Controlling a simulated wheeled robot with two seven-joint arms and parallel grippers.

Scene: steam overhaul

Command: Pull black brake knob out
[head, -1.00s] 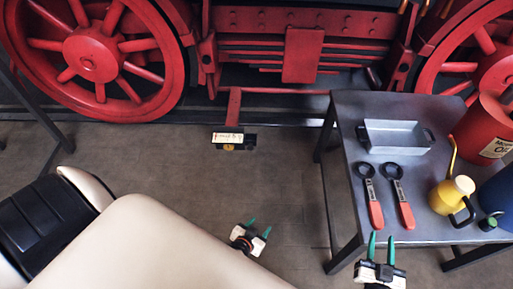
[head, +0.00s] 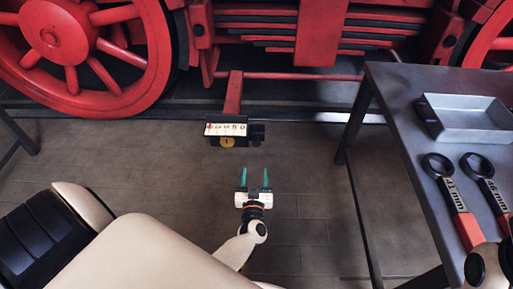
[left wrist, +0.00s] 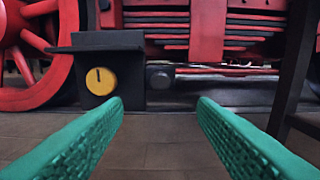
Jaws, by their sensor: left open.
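The black brake knob (left wrist: 160,77) sticks out at the right of a black box with a yellow dial (left wrist: 100,81) in the left wrist view. In the head view the knob (head: 257,133) is small and dark, at the right end of the box under a white label plate (head: 226,129). My left gripper (head: 254,171) is open and empty, with green fingers pointing toward the box. In the left wrist view the knob appears between the two fingertips (left wrist: 162,103), farther off and not touched. My right gripper is out of view.
A grey table (head: 389,88) stands at the right with a metal tray (head: 470,120) and two ring wrenches (head: 450,192) with red handles. Red locomotive wheels (head: 60,35) and frame are behind the box. The floor around my left gripper is clear.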

